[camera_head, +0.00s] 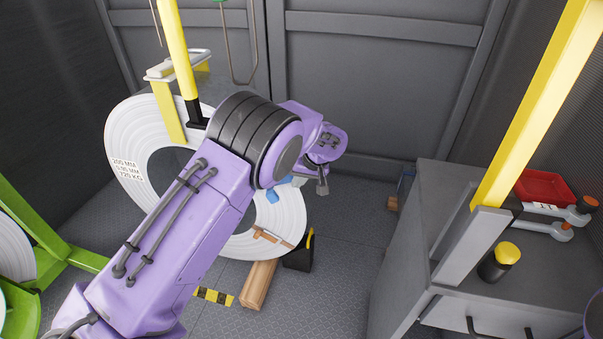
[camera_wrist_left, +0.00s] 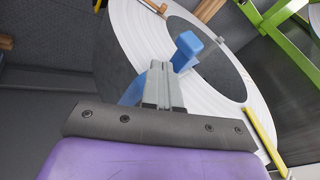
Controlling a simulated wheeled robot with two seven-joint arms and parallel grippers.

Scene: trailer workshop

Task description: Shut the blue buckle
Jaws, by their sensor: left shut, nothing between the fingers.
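The blue buckle (camera_head: 272,197) is on the big white coil (camera_head: 281,222), partly hidden by my left arm in the head view. In the left wrist view one blue block of the buckle (camera_wrist_left: 187,48) stands out past the fingertips, over the coil's hole. Another blue part (camera_wrist_left: 132,92) shows left of the fingers. My left gripper (camera_head: 323,188) is shut and empty at the coil's right side, close to the buckle. Its fingers (camera_wrist_left: 158,68) overlap the buckle in the wrist view; I cannot tell whether they touch it. My right gripper is not in view.
A grey workbench (camera_head: 455,178) on the right carries a red tray (camera_head: 545,187), wrenches and a yellow-topped black pot (camera_head: 500,261). A yellow post (camera_head: 540,95) rises there. Wood blocks (camera_head: 258,284) and a black wedge (camera_head: 299,256) sit under the coil. A green frame (camera_head: 50,236) stands left.

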